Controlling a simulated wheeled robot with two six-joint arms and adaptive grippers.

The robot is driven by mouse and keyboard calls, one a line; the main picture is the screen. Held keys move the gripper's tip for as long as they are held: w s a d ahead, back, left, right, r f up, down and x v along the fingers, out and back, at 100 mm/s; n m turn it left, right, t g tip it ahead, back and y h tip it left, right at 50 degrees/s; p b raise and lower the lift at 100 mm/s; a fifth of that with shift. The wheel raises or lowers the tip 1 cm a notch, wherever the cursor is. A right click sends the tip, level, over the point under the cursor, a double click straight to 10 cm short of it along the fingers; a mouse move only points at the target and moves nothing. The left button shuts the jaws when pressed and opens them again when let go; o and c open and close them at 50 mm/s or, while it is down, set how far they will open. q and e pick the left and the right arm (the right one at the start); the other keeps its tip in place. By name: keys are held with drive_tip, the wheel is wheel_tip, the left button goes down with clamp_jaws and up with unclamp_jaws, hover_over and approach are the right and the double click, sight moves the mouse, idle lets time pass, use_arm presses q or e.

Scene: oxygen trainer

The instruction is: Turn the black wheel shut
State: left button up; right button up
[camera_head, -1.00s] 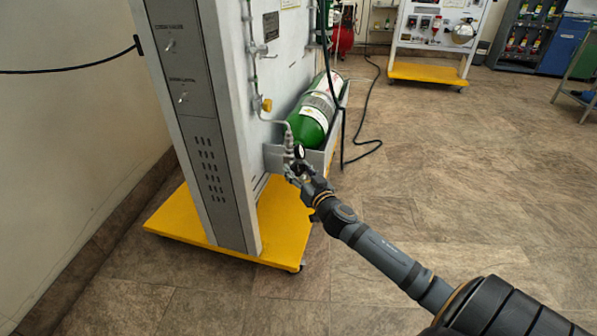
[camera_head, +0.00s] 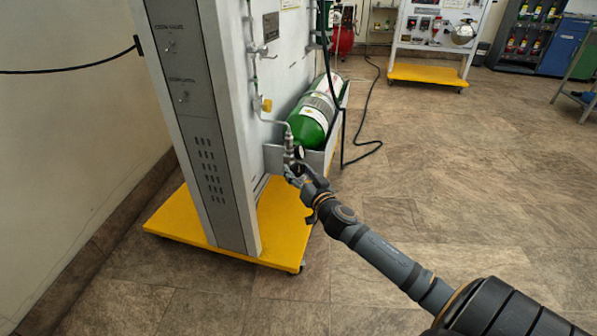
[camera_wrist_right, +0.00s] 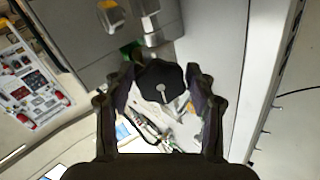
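The black wheel (camera_wrist_right: 160,84) shows in the right wrist view as a dark lobed knob with a light hub at its middle. My right gripper (camera_wrist_right: 161,92) has one finger on each side of it, and both fingertips appear to touch its rim. In the head view my right gripper (camera_head: 293,173) reaches the valve fitting at the lower end of the green cylinder (camera_head: 310,122), and the fingers mostly hide the wheel there. My left gripper is in neither view.
The cylinder lies in a grey tray on the trainer panel (camera_head: 222,130), which stands on a yellow base (camera_head: 180,217). A metal pipe (camera_head: 277,121) and a black hose (camera_head: 343,135) run close to the fitting. The tiled floor (camera_head: 450,190) to the right is clear.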

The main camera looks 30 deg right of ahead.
drive_tip(key=shift+o, duration=0.7)
drive_tip(key=shift+r, duration=0.1)
drive_tip(key=s+a, duration=0.1)
drive_tip(key=s, duration=0.6)
drive_tip(key=shift+s, duration=0.2)
